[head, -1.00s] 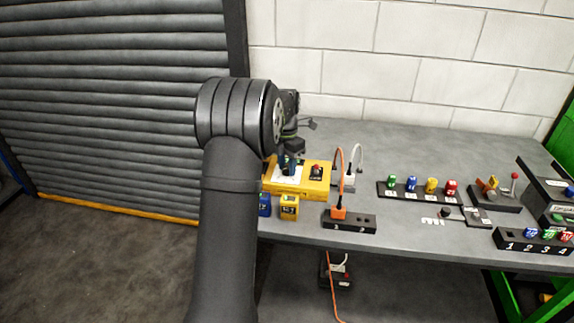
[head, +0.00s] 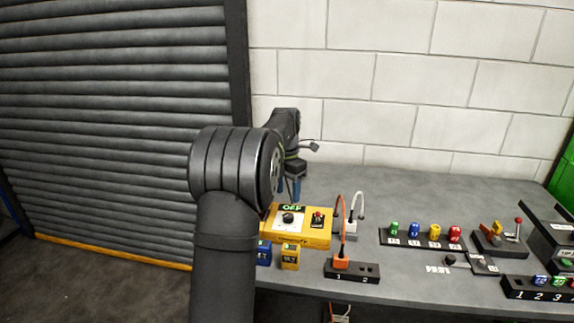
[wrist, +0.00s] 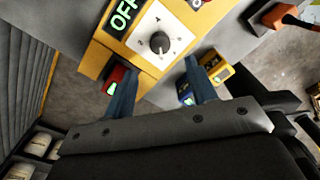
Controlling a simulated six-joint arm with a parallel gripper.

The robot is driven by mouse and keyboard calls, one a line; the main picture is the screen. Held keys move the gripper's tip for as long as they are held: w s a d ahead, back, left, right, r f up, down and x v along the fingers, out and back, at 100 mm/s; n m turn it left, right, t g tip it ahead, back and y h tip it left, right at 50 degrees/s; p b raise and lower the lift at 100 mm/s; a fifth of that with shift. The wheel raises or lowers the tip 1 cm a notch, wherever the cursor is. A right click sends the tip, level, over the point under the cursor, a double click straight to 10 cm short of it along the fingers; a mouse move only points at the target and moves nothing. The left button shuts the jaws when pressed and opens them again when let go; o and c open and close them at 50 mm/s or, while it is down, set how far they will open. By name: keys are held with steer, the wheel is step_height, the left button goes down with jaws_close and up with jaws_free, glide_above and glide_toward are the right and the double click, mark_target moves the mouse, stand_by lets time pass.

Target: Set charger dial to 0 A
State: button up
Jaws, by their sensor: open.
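The knob's exact pointing is too small to tell. My gripper (head: 292,192) is open and empty, its blue fingers above and behind the charger. In the wrist view the fingers (wrist: 160,68) are apart, with the dial beyond their tips.
A red button (head: 318,216) is right of the dial. Blue (head: 263,252) and yellow (head: 290,256) battery packs stand before the charger. A socket strip (head: 352,272) with an orange plug (head: 341,262) and a cable lies to the right.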

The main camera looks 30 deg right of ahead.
step_height(320, 180, up, 9)
glide_above(288, 215)
steer(key=shift+w+r, duration=0.1)
steer(key=shift+w, duration=0.15)
stand_by(0.4)
steer(key=f, duration=1.7)
steer(key=shift+s+f, duration=0.25)
steer(key=shift+f, duration=0.05)
steer(key=shift+r, duration=0.15)
